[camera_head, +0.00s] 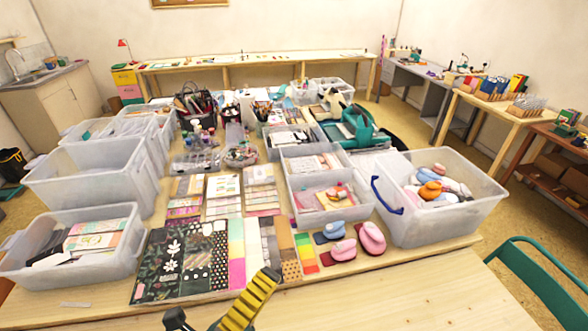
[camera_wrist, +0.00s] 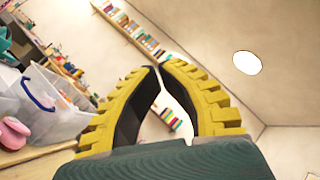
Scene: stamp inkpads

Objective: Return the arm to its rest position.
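My gripper (camera_wrist: 160,66) has two yellow ridged fingers with dark inner pads. In the wrist view they lean toward each other, with a gap between them that is narrow at the tips. Nothing is held in the gap. In the head view a yellow finger of my gripper (camera_head: 250,298) shows at the bottom edge, in front of the large table (camera_head: 400,300) and near the patterned papers (camera_head: 180,262). The rest of my arm is mostly out of view. The wrist view is tilted and looks past the fingers toward the wall and a shelf (camera_wrist: 135,30).
A clear bin (camera_head: 450,220) stands at the table's right, with pink (camera_head: 371,238) and blue (camera_head: 331,231) punches beside it. More bins (camera_head: 90,180) crowd the left. A green chair (camera_head: 540,285) is at the lower right. The table's front strip is mostly bare.

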